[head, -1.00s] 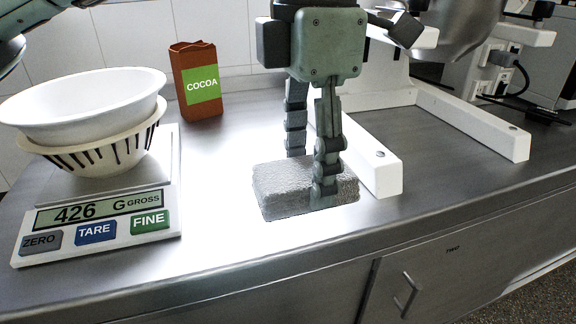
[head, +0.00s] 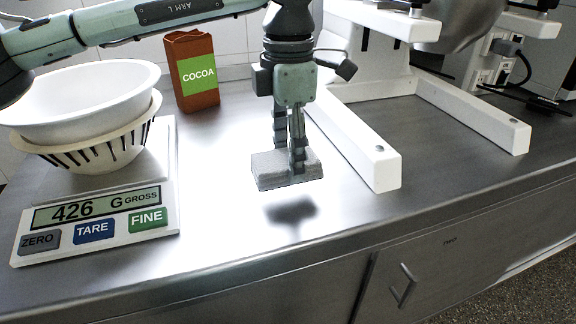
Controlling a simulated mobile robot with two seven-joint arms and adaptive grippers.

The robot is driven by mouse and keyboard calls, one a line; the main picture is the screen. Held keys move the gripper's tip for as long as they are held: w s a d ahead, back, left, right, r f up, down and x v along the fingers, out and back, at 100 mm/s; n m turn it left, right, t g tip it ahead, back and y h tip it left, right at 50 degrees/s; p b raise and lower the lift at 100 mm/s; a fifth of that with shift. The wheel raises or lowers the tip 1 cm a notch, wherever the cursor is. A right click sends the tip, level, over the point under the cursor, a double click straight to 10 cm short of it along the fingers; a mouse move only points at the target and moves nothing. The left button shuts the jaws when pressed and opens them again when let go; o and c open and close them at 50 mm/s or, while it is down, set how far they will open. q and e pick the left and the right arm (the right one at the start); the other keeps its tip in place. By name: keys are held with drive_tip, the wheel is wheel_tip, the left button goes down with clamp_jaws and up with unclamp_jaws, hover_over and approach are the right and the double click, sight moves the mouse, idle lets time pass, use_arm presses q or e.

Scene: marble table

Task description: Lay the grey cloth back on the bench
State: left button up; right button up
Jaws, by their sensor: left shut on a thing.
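The grey cloth (head: 265,173) is a folded, block-like bundle in the middle of the head view. My left gripper (head: 290,158) points down and is shut on it, one finger in front and the other partly hidden behind. The cloth hangs level above the metal bench (head: 225,205). A dark shadow lies on the bench just below it in the picture, apart from the cloth. My right gripper is not in view.
A scale (head: 158,196) reading 426 with a white bowl (head: 75,95) in a holder stands at the left. A cocoa packet (head: 195,98) is behind. A white stand's leg (head: 375,165) lies close right of the cloth. The front edge is clear.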

use_arm(q)
wheel_tip(320, 180, down, 3)
drive_tip(key=shift+r, duration=0.15)
drive_tip(key=shift+f, duration=0.25)
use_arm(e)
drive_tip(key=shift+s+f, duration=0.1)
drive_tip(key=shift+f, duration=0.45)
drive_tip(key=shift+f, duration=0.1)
use_arm(q)
drive_tip(key=shift+f, duration=0.15)
